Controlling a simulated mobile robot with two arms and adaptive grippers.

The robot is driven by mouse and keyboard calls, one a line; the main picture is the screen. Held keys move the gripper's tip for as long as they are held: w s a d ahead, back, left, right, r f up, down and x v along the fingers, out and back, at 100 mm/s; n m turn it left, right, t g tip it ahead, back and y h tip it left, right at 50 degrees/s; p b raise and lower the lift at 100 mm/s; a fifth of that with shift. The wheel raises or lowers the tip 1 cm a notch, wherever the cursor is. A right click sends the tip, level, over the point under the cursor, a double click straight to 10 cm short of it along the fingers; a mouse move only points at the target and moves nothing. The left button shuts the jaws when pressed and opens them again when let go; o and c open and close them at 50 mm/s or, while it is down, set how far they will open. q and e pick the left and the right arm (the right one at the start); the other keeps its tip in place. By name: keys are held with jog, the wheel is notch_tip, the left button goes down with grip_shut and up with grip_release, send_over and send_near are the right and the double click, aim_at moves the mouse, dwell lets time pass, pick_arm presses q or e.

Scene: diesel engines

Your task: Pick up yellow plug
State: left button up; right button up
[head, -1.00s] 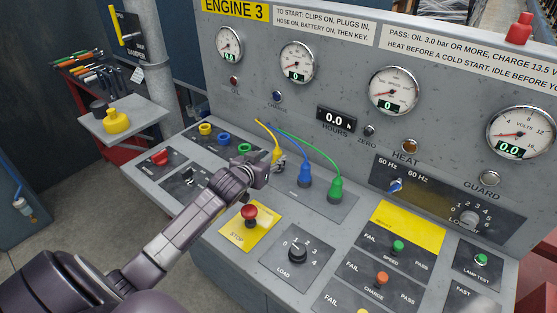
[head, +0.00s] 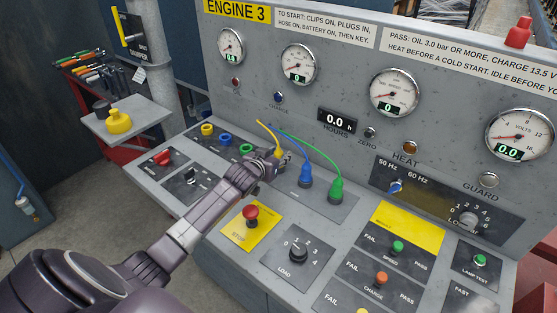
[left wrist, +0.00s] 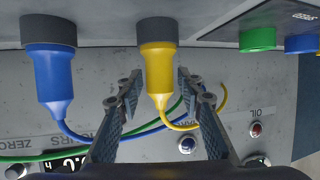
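The yellow plug (left wrist: 158,68) stands in its dark round holder in the left wrist view, with its yellow cable curving away. In the head view only part of the yellow plug (head: 277,151) shows behind my left gripper (head: 274,166). In the left wrist view my left gripper (left wrist: 157,82) is open, with one finger on each side of the yellow plug and visible gaps between fingers and plug. My right gripper is in neither view.
The blue plug (head: 305,175) and green plug (head: 336,190) stand close to the right. Yellow, blue and green (head: 246,148) ringed sockets lie to the left. A red stop button (head: 250,212) is below my arm. The gauge panel rises behind.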

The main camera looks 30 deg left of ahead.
pick_arm(q)
grip_shut()
jog(key=shift+r, duration=0.1)
